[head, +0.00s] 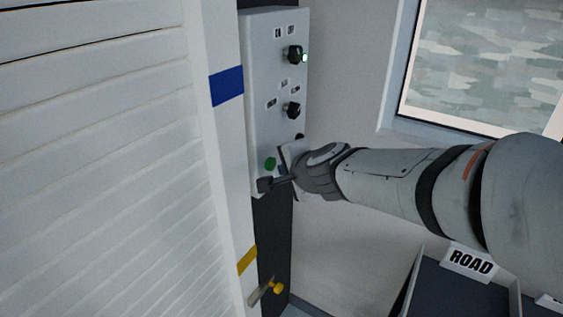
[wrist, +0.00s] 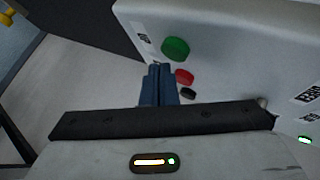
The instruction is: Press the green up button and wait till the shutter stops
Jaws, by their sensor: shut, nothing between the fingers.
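The green button (head: 270,163) is on the lower part of a pale grey control box (head: 262,110). It also shows in the wrist view (wrist: 175,48), with a red button (wrist: 185,76) and a small black one (wrist: 188,94) beside it.
Two black knobs (head: 293,54) (head: 291,110) stick out of the box above the buttons, the upper beside a lit green lamp (head: 305,57). A yellow-knobbed lever (head: 277,288) is below the box. A dark bin labelled ROAD (head: 472,262) stands at lower right.

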